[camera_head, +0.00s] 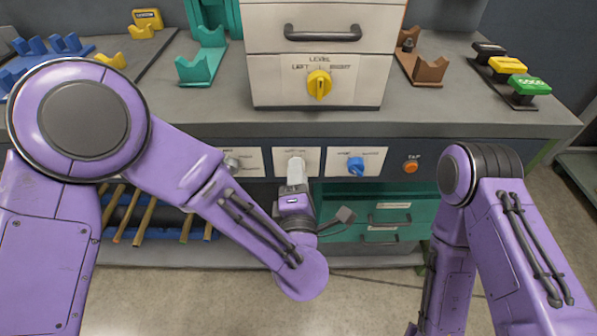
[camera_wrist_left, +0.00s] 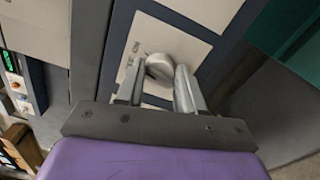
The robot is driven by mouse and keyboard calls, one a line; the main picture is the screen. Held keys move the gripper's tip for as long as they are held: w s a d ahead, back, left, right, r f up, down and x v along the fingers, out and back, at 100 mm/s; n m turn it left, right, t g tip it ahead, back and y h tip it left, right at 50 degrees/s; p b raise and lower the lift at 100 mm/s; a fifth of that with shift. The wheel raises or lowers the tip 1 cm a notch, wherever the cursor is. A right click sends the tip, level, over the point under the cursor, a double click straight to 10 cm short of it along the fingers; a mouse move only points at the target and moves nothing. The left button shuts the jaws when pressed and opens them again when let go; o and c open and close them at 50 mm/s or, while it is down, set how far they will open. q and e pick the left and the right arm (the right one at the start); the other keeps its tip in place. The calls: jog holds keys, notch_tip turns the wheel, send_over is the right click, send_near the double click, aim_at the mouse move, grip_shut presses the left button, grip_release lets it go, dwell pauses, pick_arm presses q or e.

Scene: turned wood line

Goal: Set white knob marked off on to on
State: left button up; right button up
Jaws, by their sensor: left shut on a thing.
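The white knob (camera_wrist_left: 159,66) sits on a pale plate (camera_head: 312,156) on the bench front. In the left wrist view it is between the two grey fingers of my left gripper (camera_wrist_left: 159,88), which is shut on it. In the head view my left gripper (camera_head: 296,172) covers most of the knob. Small dark lettering stands on the plate beside the knob, too small to read surely, and the knob's pointing direction is hard to tell. My right gripper is out of view; only its arm shows at the right.
A grey-white knob (camera_head: 232,163) is left of the plate. A blue knob (camera_head: 356,165) and an orange button (camera_head: 411,167) are to its right. Above stands a cabinet with a yellow knob (camera_head: 319,84). Green drawers (camera_head: 390,216) are below.

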pick_arm(q)
jog(key=shift+m+p, duration=0.35)
jog(key=shift+m, duration=0.55)
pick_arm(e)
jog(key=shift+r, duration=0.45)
pick_arm(q)
jog(key=o, duration=1)
jog(key=shift+w+a, duration=0.1)
jog(key=shift+o, duration=0.2)
